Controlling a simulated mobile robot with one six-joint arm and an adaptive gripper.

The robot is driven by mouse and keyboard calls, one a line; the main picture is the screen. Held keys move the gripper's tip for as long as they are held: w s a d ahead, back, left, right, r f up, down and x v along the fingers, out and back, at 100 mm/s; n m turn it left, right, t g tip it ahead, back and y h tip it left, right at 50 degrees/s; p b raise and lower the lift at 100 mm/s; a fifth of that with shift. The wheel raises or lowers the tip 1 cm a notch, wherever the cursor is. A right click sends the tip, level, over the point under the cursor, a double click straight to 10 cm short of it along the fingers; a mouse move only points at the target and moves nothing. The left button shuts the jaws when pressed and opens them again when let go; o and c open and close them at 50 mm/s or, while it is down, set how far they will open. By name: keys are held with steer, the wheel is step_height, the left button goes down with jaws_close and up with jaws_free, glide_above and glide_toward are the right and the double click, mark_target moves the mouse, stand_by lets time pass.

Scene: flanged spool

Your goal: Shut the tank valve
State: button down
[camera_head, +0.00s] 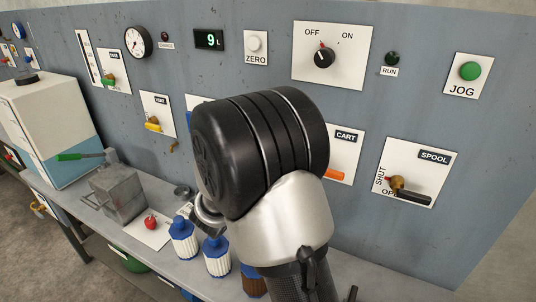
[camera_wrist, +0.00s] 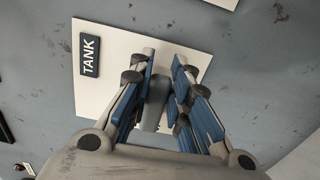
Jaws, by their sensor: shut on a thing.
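The tank valve's white plate (camera_wrist: 108,62), labelled TANK, fills the middle of the wrist view. My gripper (camera_wrist: 164,76) is over the plate, its two blue-padded fingers closed around the tank valve (camera_wrist: 154,112). Only a grey part of the valve shows between the fingers; its handle is mostly covered, and I cannot tell its angle. In the head view my black and silver wrist hides the gripper and nearly all of this plate. A sliver of white plate (camera_head: 194,101) with a bit of blue shows at the wrist's left edge.
The CART valve (camera_head: 337,175) and SPOOL valve (camera_head: 410,193) are right of my wrist. A yellow-handled valve (camera_head: 153,125) is to its left. Blue-capped bottles (camera_head: 183,245), a metal box (camera_head: 118,195) and a red knob (camera_head: 151,222) stand on the bench below.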

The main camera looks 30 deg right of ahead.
steer(key=shift+f+m, duration=0.2)
steer(key=shift+m, duration=0.2)
steer(key=c, duration=1.5)
jaws_free()
steer(key=v, duration=1.2)
